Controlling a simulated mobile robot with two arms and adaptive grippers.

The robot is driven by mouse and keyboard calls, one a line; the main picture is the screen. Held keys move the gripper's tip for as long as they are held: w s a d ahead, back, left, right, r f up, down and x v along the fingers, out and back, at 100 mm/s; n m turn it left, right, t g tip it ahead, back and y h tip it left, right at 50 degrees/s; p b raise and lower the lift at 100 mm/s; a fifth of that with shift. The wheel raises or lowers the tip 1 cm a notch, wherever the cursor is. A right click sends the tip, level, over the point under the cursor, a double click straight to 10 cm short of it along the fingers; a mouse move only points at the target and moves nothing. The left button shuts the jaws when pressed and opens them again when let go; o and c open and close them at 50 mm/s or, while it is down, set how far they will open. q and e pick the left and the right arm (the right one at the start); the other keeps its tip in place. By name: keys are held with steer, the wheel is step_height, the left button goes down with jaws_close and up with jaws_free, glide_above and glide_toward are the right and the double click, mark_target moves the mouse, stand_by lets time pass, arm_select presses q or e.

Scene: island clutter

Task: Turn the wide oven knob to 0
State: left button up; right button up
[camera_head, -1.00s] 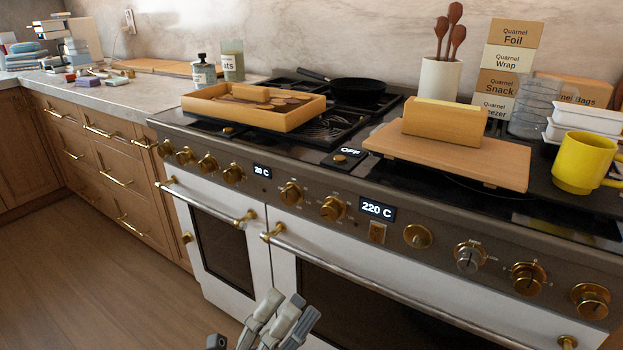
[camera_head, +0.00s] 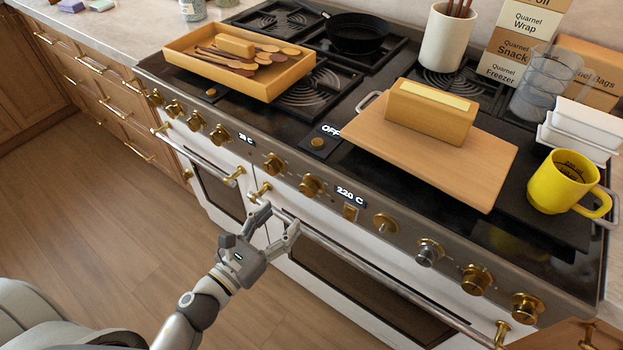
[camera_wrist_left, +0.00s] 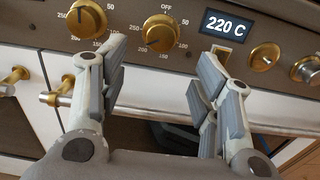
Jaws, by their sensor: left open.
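The stove front holds a row of brass knobs. One knob (camera_head: 311,186) sits just left of a lit display (camera_head: 350,193) reading 220 C; another knob (camera_head: 273,165) is further left. In the left wrist view, the nearer knob (camera_wrist_left: 163,33) has a dial marked OFF, 50, 150, 200 and 250, and the other (camera_wrist_left: 85,18) has a similar dial. I cannot tell for sure which one is the wide oven's. My left gripper (camera_head: 280,215) is open and empty, below and in front of these knobs, apart from them. My right gripper is out of view.
A long oven handle (camera_head: 384,280) runs below the knobs, close to my left gripper. More knobs (camera_head: 477,279) continue right. On the stovetop are a utensil tray (camera_head: 195,62), a cutting board (camera_head: 445,180) and a yellow mug (camera_head: 558,187). The floor in front is clear.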

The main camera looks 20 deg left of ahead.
mark_target(306, 193)
arm_select(q)
steer(key=p+x, duration=0.2)
steer(key=x, duration=0.6)
steer(key=shift+w+d, duration=0.1)
steer(key=shift+w, duration=0.05)
steer(key=shift+x, duration=0.85)
steer(key=c, duration=1)
